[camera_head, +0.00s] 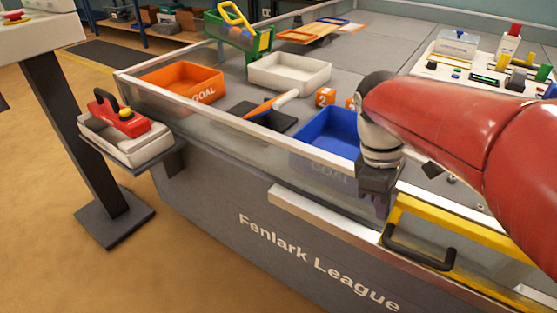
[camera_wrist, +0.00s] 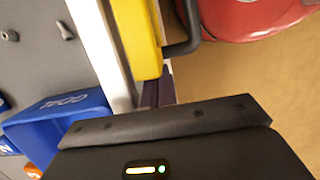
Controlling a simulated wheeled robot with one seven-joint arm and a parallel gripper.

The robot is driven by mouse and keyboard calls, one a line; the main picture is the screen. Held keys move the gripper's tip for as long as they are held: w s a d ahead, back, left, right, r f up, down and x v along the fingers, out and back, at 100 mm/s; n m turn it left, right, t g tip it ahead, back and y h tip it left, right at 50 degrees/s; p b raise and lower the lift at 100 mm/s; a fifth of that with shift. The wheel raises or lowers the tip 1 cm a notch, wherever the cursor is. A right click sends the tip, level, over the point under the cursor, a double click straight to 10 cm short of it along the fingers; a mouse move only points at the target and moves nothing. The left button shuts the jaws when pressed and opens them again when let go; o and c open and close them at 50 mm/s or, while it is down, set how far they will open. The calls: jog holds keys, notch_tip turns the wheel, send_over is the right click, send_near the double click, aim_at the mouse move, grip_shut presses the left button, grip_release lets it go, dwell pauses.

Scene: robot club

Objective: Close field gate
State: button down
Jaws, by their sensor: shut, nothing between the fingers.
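The field gate (camera_head: 455,228) has a yellow frame and a black handle (camera_head: 418,252) on its outer face. It is at the lower right of the head view, in the front wall of the field, and I cannot tell whether it is fully closed. My gripper (camera_head: 379,208) points down just left of the gate's yellow end post, over the front wall, with its fingers shut and empty. In the wrist view the yellow post (camera_wrist: 137,40) and the handle (camera_wrist: 187,28) are just beyond the fingers, which are mostly hidden by the gripper body. Contact cannot be told.
A blue goal bin (camera_head: 325,140) stands inside the wall, left of my gripper. An orange goal bin (camera_head: 180,82) and a white bin (camera_head: 290,72) are farther back. The floor in front is clear.

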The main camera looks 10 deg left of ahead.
aim_at(494, 245)
jog(key=s+d, duration=0.2)
jog(key=d, duration=0.3)
jog(key=s+d, duration=0.2)
jog(key=d, duration=0.4)
jog(key=s+d+p, duration=0.1)
jog(key=s+d, duration=0.2)
jog(key=d, duration=0.3)
jog(key=shift+d, duration=0.25)
